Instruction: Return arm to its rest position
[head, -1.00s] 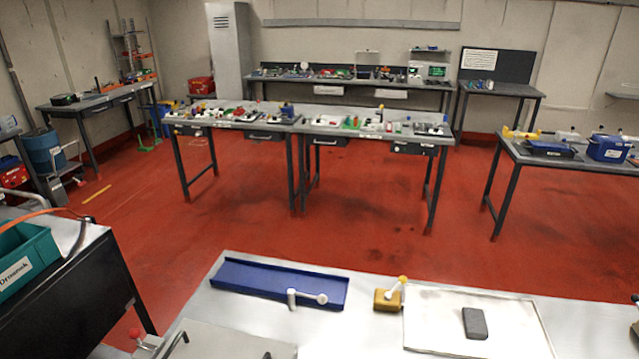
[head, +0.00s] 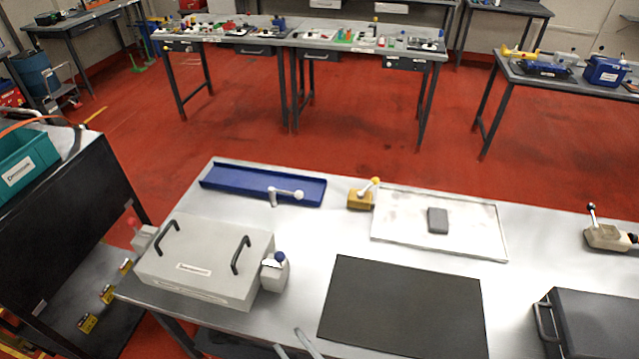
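Two pale grey bar-like pieces (head: 306,343) show at the bottom edge, cut off by the frame.
The bench holds a blue tray (head: 235,186), a yellow block with lever (head: 361,197), a metal tray (head: 400,212) with a grey block (head: 437,220), a grey handled box (head: 195,262), a black mat (head: 400,305) and a dark case (head: 598,325). A black cart (head: 75,205) stands left.

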